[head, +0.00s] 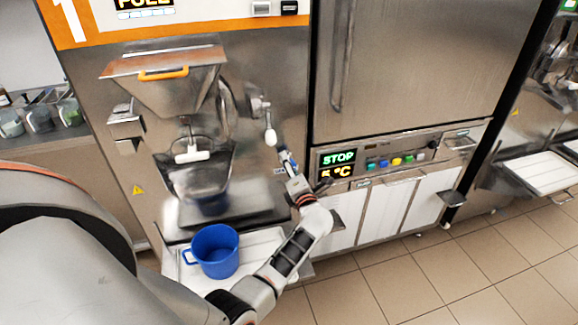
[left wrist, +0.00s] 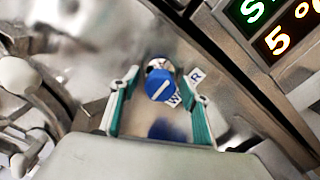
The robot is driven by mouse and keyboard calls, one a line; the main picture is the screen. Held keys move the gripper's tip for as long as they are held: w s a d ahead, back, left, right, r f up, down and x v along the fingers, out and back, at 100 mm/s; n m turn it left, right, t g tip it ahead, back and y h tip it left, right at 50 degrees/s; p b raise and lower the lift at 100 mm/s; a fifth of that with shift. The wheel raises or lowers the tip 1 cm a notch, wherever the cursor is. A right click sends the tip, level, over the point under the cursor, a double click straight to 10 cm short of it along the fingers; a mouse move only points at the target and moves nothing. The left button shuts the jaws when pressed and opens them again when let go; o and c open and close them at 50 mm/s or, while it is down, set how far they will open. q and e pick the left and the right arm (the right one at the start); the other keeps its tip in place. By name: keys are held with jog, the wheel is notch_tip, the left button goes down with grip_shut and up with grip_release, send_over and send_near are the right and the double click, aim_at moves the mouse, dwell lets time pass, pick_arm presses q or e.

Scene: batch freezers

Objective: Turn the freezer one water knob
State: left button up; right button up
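The water knob (left wrist: 161,84) is a round blue knob with a white line across its face, in the middle of the left wrist view. Small label letters show beside it, one of them an R. My left gripper (left wrist: 158,100) is open, with one teal-padded finger to each side of the knob in the picture. I see no contact, and the distance to the knob is hard to judge. In the head view my left gripper (head: 286,163) is at the front of freezer one (head: 265,62), and the knob is hard to make out behind it. My right gripper is not in view.
A blue jug (head: 216,252) stands on a white tray below the freezer's outlet. A white-tipped lever (head: 270,136) is just above my gripper. A STOP display (head: 338,159) and button panel lie to the right. Tiled floor (head: 400,285) is clear at lower right.

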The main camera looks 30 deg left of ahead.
pick_arm(q)
jog(key=v, duration=0.7)
jog(key=shift+s+d, duration=0.15)
jog(key=shift+d, duration=0.05)
dwell(0.6)
